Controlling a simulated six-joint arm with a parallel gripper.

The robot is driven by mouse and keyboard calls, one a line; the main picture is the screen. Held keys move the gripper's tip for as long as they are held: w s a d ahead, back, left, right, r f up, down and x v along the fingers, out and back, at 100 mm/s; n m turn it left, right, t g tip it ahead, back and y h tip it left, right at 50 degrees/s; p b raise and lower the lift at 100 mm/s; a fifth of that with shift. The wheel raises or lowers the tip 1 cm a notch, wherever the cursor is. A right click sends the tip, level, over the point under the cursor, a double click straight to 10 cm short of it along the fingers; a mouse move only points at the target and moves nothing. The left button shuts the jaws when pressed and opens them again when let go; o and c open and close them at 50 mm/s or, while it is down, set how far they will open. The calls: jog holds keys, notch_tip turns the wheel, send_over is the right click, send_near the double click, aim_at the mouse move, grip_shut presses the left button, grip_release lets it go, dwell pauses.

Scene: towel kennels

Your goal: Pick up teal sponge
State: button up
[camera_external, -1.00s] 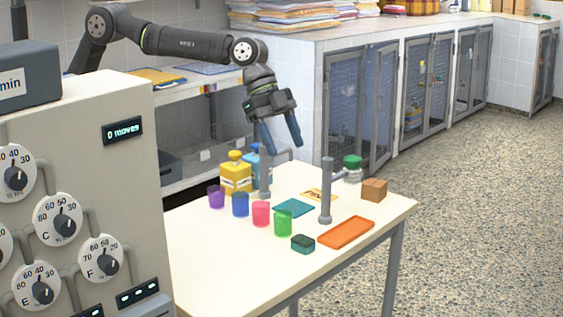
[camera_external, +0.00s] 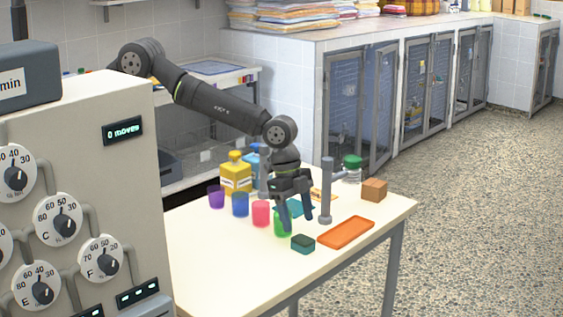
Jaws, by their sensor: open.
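The teal sponge (camera_external: 303,244) is a small block with a darker top, lying on the table near its front edge. My gripper (camera_external: 298,222) is open and points down, just above and behind the sponge in the picture. Its fingers are apart and nothing shows between them. The fingers partly cover the green cup (camera_external: 279,229) and the flat teal cloth (camera_external: 303,210).
The orange tray (camera_external: 346,232) lies right of the sponge. A grey post (camera_external: 326,190) stands close to my gripper's right. Pink (camera_external: 261,213), blue (camera_external: 240,204) and purple (camera_external: 216,197) cups stand left. A brown block (camera_external: 374,190) sits at the right. The table's front left is clear.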

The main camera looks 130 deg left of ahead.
aim_at(302, 238)
jog(key=shift+x, duration=2.85)
jog(key=c, duration=1.1)
